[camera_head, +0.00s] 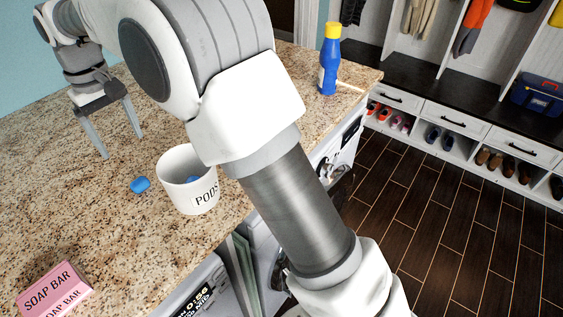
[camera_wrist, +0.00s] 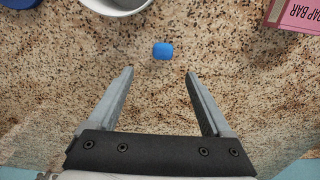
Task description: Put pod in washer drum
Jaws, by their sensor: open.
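A small blue pod (camera_head: 140,184) lies on the speckled granite counter, just left of a white cup marked PODS (camera_head: 203,197). More blue shows inside the cup. In the wrist view the pod (camera_wrist: 163,50) lies ahead of the fingertips and roughly between their lines. My gripper (camera_head: 122,146) is open and empty above the counter, behind and left of the pod; it also shows in the wrist view (camera_wrist: 160,73). Washer-type machines (camera_head: 196,292) with a lit display stand under the counter. My arm hides part of their fronts, and I cannot see clearly into a drum.
A pink soap bar box (camera_head: 54,290) lies at the counter's near left. A blue bottle with a yellow cap (camera_head: 328,60) stands at the far right end. Dark tiled floor (camera_head: 440,220) is free before the shoe bench (camera_head: 480,125). Counter left of the pod is clear.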

